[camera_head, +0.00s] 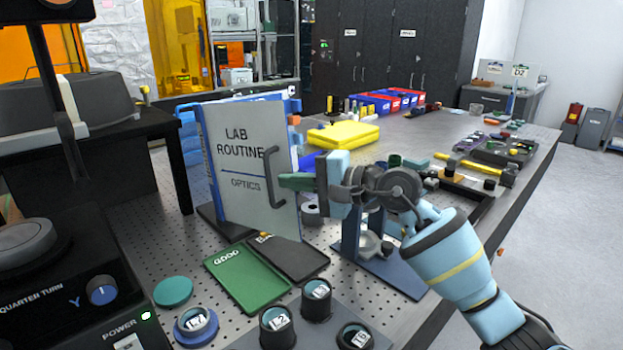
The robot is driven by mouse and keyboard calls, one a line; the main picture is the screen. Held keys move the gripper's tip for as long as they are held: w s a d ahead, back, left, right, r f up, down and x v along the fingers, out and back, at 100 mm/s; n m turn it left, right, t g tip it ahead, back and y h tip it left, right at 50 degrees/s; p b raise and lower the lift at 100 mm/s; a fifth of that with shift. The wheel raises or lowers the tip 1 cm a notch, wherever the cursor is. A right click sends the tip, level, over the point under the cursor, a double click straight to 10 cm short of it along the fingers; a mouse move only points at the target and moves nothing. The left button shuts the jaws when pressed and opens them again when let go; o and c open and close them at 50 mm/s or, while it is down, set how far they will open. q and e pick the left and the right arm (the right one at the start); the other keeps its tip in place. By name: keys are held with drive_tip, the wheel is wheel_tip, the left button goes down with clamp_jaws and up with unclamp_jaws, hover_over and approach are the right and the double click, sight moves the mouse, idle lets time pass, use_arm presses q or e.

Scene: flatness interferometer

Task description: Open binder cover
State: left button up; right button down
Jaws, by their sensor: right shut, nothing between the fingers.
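The binder cover (231,165) is a light grey upright panel marked "LAB ROUTINE OPTICS". It carries a dark bar handle (272,178) near its right edge. Blue parts of the binder (187,140) show behind the cover, along its left and top edges; I cannot tell how far the cover stands open. My right gripper (285,182) is at the cover's right side, with its green fingers shut and empty. Its fingertips are close beside the handle; whether they touch it is unclear. My left gripper is not in view.
Below the cover lie a green "GOOD" tray (248,280) and a black tray (290,257). Several labelled round optics stand at the front. A blue stand (378,270) is under my right arm. A dark instrument (60,290) fills the left.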

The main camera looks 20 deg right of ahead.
drive_tip(key=shift+w+a+f, duration=0.1)
drive_tip(key=shift+w+a, duration=0.05)
drive_tip(key=shift+a, duration=0.05)
